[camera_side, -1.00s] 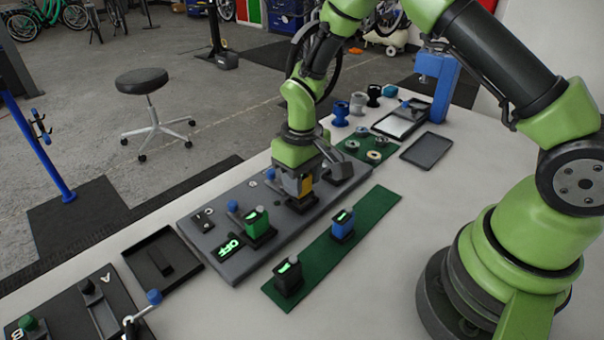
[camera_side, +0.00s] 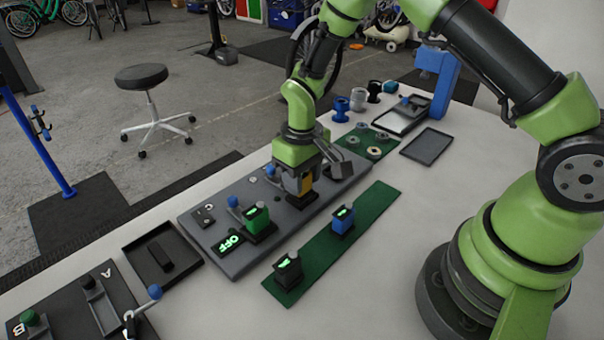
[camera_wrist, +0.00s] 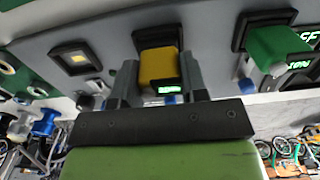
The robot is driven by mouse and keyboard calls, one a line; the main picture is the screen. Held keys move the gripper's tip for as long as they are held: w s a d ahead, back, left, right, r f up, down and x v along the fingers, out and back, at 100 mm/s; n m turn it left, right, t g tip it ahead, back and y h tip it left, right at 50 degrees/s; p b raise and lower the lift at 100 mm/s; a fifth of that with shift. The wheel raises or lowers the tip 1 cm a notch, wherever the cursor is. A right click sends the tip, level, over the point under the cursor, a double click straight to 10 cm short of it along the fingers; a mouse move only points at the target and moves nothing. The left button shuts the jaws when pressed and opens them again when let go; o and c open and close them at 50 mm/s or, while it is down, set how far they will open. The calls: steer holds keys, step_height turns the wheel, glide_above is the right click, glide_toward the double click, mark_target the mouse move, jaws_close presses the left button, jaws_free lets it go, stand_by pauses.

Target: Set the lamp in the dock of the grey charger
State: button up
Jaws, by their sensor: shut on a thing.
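My gripper (camera_side: 302,190) is shut on a yellow lamp (camera_wrist: 158,68), which also shows as a yellow patch between the fingers in the side view (camera_side: 308,184). It is at the middle dock of the grey charger (camera_side: 228,262). In the wrist view the dock's black rim (camera_wrist: 157,30) shows behind the lamp. I cannot tell whether the lamp is fully seated, as the fingers hide its base. A green lamp (camera_side: 256,217) stands in the dock on the left, beside a lit OFF sign (camera_side: 229,243). The dock on the right (camera_side: 341,170) looks empty.
A green mat (camera_side: 318,262) in front carries a blue lamp (camera_side: 343,218) and a black lamp (camera_side: 287,270). A black tray (camera_side: 135,258) is left of the charger. Blue-knobbed levers (camera_side: 233,201) stand behind the docks. Spools (camera_side: 341,107) and another tray (camera_side: 427,147) lie farther back.

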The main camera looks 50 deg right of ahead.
steer(key=shift+f, duration=0.5)
stand_by(0.3)
steer(key=o, duration=1)
steer(key=shift+o, duration=0.2)
step_height(320, 180, up, 10)
steer(key=shift+f, duration=0.2)
steer(key=s+r+m+t, duration=0.1)
steer(key=s+r+t, duration=0.15)
steer(key=r, duration=0.65)
steer(key=s+r+m+t+y, duration=0.1)
steer(key=s+r, duration=0.3)
steer(key=s, duration=0.4)
steer(key=s+r+m+t+y, duration=0.1)
steer(key=s+r+m+t, duration=0.1)
steer(key=s, duration=0.6)
step_height(320, 180, up, 3)
steer(key=shift+s+f+t, duration=0.2)
steer(key=shift+s+t, duration=0.15)
steer(key=shift+t, duration=0.5)
